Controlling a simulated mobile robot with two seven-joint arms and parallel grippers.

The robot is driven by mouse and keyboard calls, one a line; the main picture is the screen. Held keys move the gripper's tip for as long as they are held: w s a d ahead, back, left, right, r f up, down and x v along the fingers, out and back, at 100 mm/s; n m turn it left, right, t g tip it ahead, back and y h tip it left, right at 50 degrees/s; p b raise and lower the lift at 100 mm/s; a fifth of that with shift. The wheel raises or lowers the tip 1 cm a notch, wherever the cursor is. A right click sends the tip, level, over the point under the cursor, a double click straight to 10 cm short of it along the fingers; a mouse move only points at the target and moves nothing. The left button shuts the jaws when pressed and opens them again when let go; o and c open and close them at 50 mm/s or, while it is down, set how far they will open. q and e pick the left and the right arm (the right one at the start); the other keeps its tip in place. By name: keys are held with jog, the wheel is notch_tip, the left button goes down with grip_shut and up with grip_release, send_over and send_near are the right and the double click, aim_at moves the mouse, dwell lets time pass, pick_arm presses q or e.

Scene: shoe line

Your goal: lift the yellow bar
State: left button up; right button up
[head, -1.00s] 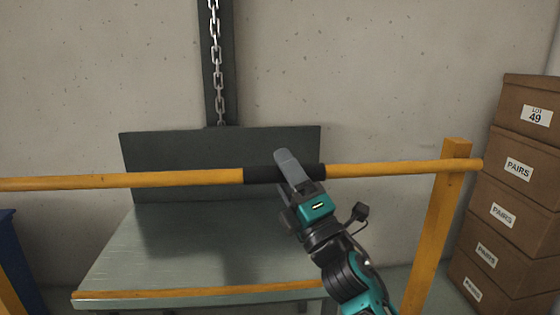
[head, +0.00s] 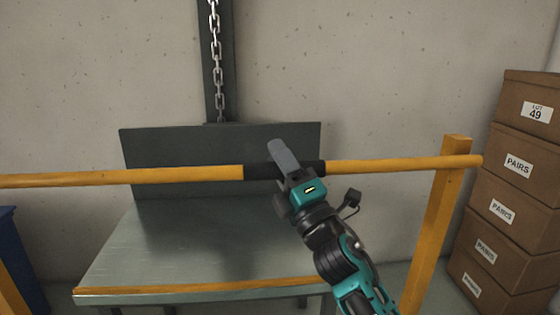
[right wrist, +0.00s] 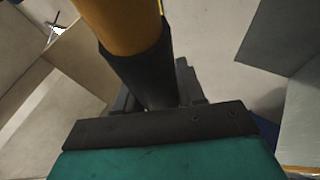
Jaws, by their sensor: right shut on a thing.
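The yellow bar (head: 390,165) runs level across the head view, with a black grip sleeve (head: 256,171) around its middle. Its right end lies at the top of a yellow post (head: 437,225). My right gripper (head: 284,160) is shut on the bar at the black sleeve. In the right wrist view the yellow bar (right wrist: 120,22) and its black sleeve (right wrist: 147,75) run down into the jaws; the fingertips are largely hidden there. My left gripper is in neither view.
Behind the bar stands a grey metal table (head: 180,245) with a dark back panel (head: 160,150) and a yellow front edge. A chain (head: 218,60) hangs above it. Stacked brown boxes (head: 515,150) stand at the right. A blue object (head: 15,255) is at the left edge.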

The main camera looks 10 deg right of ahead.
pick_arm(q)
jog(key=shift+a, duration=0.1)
pick_arm(e)
grip_shut()
